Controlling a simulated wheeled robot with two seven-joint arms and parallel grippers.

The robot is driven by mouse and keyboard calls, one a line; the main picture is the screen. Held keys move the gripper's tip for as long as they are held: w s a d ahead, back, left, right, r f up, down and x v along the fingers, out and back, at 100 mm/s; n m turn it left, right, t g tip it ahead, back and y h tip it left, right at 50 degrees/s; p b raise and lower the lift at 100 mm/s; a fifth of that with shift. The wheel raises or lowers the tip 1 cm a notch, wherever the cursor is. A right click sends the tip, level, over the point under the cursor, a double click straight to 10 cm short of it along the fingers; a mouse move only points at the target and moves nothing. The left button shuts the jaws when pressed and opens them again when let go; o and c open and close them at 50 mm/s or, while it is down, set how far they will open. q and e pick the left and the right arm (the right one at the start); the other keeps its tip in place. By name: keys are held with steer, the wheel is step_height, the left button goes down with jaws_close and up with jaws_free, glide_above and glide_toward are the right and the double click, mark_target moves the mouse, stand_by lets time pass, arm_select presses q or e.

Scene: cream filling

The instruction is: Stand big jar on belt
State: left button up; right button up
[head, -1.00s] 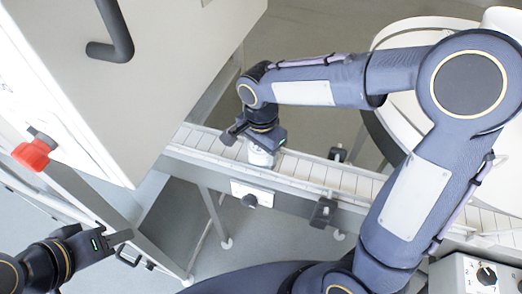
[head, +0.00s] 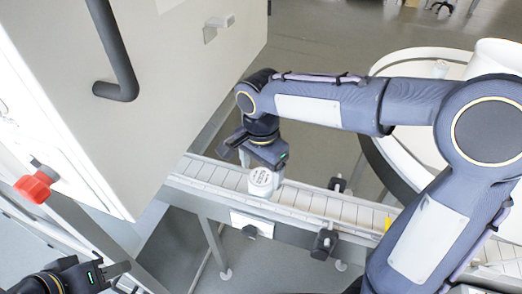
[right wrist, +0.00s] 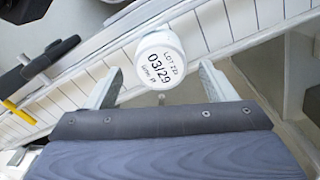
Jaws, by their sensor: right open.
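A white jar (head: 262,182) with printed lettering on its lid stands upright on the slatted belt (head: 312,201). My right gripper (head: 256,158) is open, just behind and above the jar in the head view, and holds nothing. The fingers (right wrist: 160,84) look apart from the jar. My left gripper (head: 118,272) is at the lower left, far from the belt, partly cut off; its opening is unclear.
A large white machine housing (head: 180,100) with a dark handle rises left of the belt. A red knob (head: 36,186) sits on its side. Dark clamps (head: 325,243) line the belt's edge.

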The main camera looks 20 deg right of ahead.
mark_target(261, 177)
step_height(261, 177, up, 7)
steer(key=shift+f, duration=0.15)
steer(key=shift+s, duration=0.1)
stand_by(0.5)
